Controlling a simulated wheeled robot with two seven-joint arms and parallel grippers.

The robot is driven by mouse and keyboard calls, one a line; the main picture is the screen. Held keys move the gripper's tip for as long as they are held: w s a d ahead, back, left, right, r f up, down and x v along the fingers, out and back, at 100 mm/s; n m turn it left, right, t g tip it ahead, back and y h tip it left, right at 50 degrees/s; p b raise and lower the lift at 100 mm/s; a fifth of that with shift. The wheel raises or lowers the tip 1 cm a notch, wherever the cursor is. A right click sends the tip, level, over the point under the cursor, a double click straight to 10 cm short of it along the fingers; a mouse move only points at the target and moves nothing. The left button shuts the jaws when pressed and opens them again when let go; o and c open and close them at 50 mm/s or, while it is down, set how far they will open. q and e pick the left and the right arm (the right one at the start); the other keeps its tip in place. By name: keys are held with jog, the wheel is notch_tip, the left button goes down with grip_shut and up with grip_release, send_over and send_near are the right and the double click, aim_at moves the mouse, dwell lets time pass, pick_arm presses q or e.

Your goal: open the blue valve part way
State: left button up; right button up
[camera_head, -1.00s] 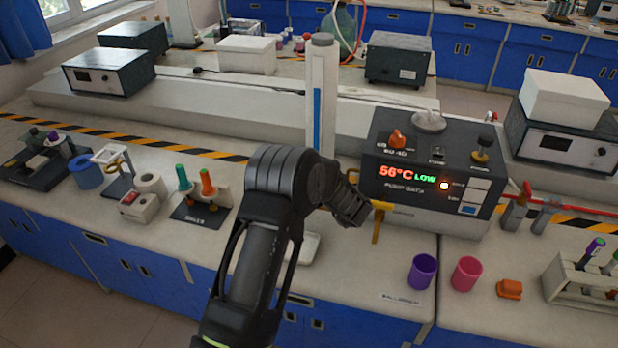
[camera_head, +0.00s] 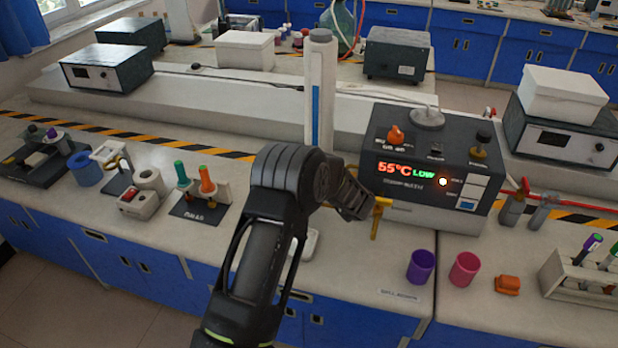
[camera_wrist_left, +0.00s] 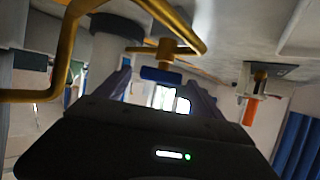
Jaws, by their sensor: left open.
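The blue valve handle (camera_wrist_left: 162,74) shows in the left wrist view, below a brass cross-shaped fitting (camera_wrist_left: 165,48). It lies between and just beyond the fingers of my left gripper (camera_wrist_left: 160,90), which is open with nothing between its fingers. I cannot tell whether a finger touches the handle. In the head view my left gripper (camera_head: 358,203) is mostly hidden by its own wrist, beside a yellow pipe and spout (camera_head: 377,218) in front of the water bath unit (camera_head: 410,185). The blue handle is hidden there by my arm. My right gripper is not in view.
A tall white column (camera_head: 320,95) stands just behind my left arm. Purple (camera_head: 421,267) and pink (camera_head: 465,269) cups stand to the right of the spout. A bent yellow pipe (camera_wrist_left: 68,50) crosses the upper left of the left wrist view, near the gripper.

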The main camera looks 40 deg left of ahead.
pick_arm(q)
notch_tip(320, 180, up, 10)
jog(key=b, duration=0.1)
dwell(0.5)
